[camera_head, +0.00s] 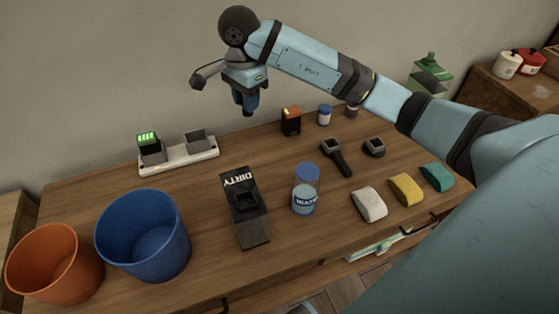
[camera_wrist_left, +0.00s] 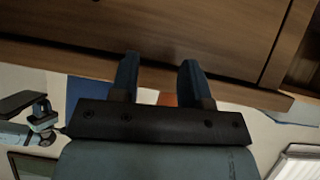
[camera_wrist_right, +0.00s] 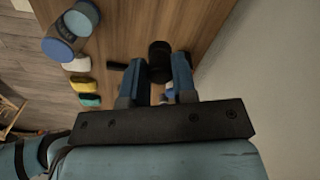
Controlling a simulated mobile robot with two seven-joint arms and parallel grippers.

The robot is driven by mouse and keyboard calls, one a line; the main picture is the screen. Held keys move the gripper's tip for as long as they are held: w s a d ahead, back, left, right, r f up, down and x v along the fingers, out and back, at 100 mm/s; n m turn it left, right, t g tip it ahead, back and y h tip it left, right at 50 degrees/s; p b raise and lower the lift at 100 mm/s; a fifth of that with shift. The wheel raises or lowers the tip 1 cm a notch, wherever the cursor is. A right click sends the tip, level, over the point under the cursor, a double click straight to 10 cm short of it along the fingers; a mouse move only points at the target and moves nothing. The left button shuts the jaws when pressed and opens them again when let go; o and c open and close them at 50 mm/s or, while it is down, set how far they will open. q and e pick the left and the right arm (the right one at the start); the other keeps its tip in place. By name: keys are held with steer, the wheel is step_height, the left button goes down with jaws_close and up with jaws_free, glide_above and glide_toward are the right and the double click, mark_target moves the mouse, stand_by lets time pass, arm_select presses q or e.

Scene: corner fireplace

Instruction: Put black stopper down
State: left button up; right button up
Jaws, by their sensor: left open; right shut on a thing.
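My right gripper (camera_head: 247,108) hangs above the back of the wooden table, pointing down. In the right wrist view its fingers (camera_wrist_right: 159,78) are shut on a dark round piece, the black stopper (camera_wrist_right: 160,53). In the head view the stopper is hard to make out against the fingers. The tabletop (camera_head: 280,165) lies below, apart from the gripper. My left gripper (camera_wrist_left: 158,75) shows only in its own wrist view, open and empty, in front of a wooden drawer face.
A white charger (camera_head: 178,156) and an orange-and-black box (camera_head: 291,121) flank the gripper. A black DIRTY holder (camera_head: 250,228), water bottle (camera_head: 305,195), blue bin (camera_head: 143,243) and orange bin (camera_head: 53,262) stand nearer. Sponges (camera_head: 369,203) lie right. Bare wood shows below the gripper.

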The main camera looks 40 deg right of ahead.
steer(key=shift+w+d+f, duration=0.15)
steer(key=shift+w+f, duration=0.05)
steer(key=shift+f, duration=0.1)
steer(key=shift+w+f, duration=0.1)
steer(key=shift+f, duration=0.25)
steer(key=b, duration=0.1)
glide_toward(254, 168)
steer(key=shift+f, duration=2.6)
steer(key=shift+f+b, duration=0.1)
steer(key=shift+b, duration=0.2)
steer(key=o, duration=0.9)
